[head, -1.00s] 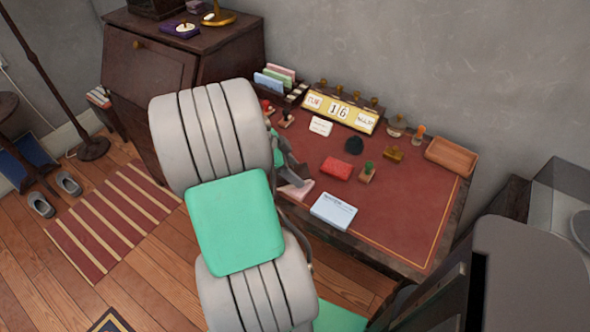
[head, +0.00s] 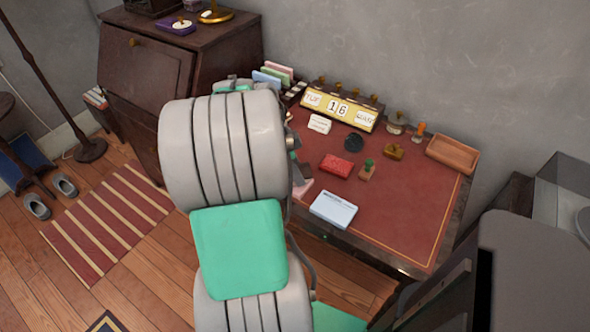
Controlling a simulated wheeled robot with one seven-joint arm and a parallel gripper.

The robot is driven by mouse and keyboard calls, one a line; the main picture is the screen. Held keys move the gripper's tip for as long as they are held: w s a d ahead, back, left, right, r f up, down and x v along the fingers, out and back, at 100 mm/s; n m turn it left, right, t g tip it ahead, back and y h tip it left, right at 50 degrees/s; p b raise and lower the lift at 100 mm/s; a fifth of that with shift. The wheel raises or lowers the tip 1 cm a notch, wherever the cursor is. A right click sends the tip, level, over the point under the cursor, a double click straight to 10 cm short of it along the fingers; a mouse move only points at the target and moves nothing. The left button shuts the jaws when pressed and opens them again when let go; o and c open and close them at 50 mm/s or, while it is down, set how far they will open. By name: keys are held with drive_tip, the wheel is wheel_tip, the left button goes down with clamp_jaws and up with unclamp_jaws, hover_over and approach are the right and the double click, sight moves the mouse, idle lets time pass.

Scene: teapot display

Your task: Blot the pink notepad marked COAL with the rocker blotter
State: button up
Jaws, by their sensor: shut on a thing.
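The pink notepad (head: 302,188) lies near the front of the desk, left of the blue pad. My arm hides most of it, and I cannot read its marking. My gripper (head: 301,173) shows only as a small dark grey part just above the pink notepad in the picture, at the right edge of my arm. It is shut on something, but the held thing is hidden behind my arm. I cannot make out the rocker blotter anywhere in this view. Whether the held thing touches the notepad cannot be seen.
The red-topped desk (head: 408,220) also bears a blue pad (head: 334,209), a red block (head: 336,166), a green-knobbed stamp (head: 367,169), a brass piece (head: 393,152), a calendar (head: 342,106) and a wooden tray (head: 453,154). The desk's right front is clear.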

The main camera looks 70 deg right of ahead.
drive_tip(key=shift+d+f+b, duration=0.1)
drive_tip(key=shift+d+b, duration=0.05)
drive_tip(key=shift+b, duration=0.25)
drive_tip(key=shift+s+d+t+y+b, duration=0.1)
drive_tip(key=shift+s+t+y+b, duration=0.15)
drive_tip(key=shift+t+b, duration=0.3)
drive_tip(key=shift+s+d+t+y+b, duration=0.1)
drive_tip(key=shift+t+y+b, duration=0.25)
drive_tip(key=shift+b, duration=0.35)
drive_tip(key=shift+w+a+g+h+p, duration=0.3)
drive_tip(key=shift+g+p, duration=0.1)
drive_tip(key=shift+p, duration=0.15)
drive_tip(key=shift+w+g+h+p, duration=0.1)
drive_tip(key=shift+g+h+p, duration=0.25)
drive_tip(key=shift+g, duration=0.15)
drive_tip(key=shift+a, duration=0.1)
wheel_tip(320, 180, up, 7)
drive_tip(key=p, duration=0.5)
